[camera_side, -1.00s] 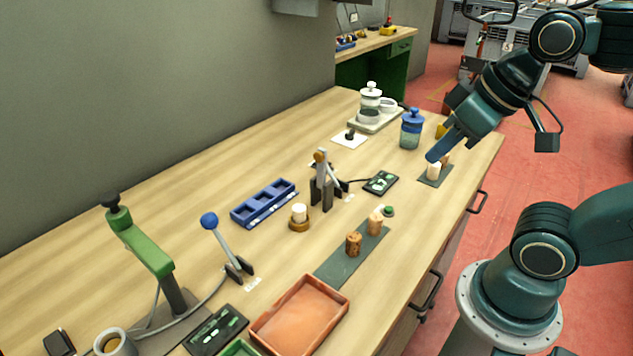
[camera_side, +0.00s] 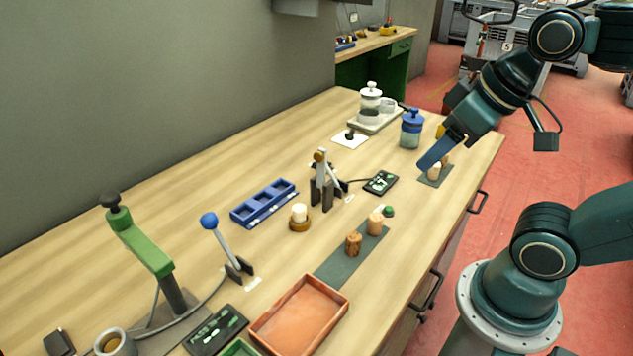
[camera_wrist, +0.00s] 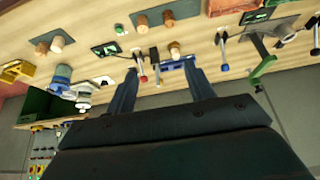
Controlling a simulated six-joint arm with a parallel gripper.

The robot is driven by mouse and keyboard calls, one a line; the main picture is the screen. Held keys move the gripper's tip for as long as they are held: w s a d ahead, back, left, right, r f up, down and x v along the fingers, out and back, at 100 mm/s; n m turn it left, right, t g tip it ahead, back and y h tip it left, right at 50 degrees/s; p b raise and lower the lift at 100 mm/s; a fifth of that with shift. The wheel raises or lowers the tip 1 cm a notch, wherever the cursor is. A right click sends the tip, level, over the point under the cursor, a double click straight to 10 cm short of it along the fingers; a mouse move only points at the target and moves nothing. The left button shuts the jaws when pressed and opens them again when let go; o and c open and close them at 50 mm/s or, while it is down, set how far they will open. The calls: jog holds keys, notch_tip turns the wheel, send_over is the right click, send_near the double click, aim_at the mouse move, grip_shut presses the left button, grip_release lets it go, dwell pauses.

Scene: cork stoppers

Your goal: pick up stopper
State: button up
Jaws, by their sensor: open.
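Two pale stoppers stand on a small dark mat (camera_side: 424,181) at the bench's right edge; the front stopper (camera_side: 434,173) shows below my gripper (camera_side: 431,158) in the side view, and the rear stopper (camera_side: 447,160) is partly hidden. In the wrist view they show at upper left, the stopper (camera_wrist: 57,43) and its neighbour (camera_wrist: 41,49). Two brown cork stoppers, one darker (camera_side: 353,243) and one lighter (camera_side: 375,224), stand on a longer dark mat (camera_side: 338,266). My gripper is open, with its two fingers (camera_wrist: 161,78) apart and nothing between them. Its height above the small mat is unclear.
A blue-lidded jar (camera_side: 411,131) stands close left of my gripper.

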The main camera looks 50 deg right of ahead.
jog(key=m+g, duration=0.6)
jog(key=m, duration=2.1)
send_over(299, 207)
notch_tip(299, 207, down, 10)
jog(key=shift+r, duration=0.2)
jog(key=shift+f, duration=4.3)
jog(key=shift+f, duration=0.1)
jog(key=shift+f, duration=2.45)
jog(key=shift+c, duration=0.4)
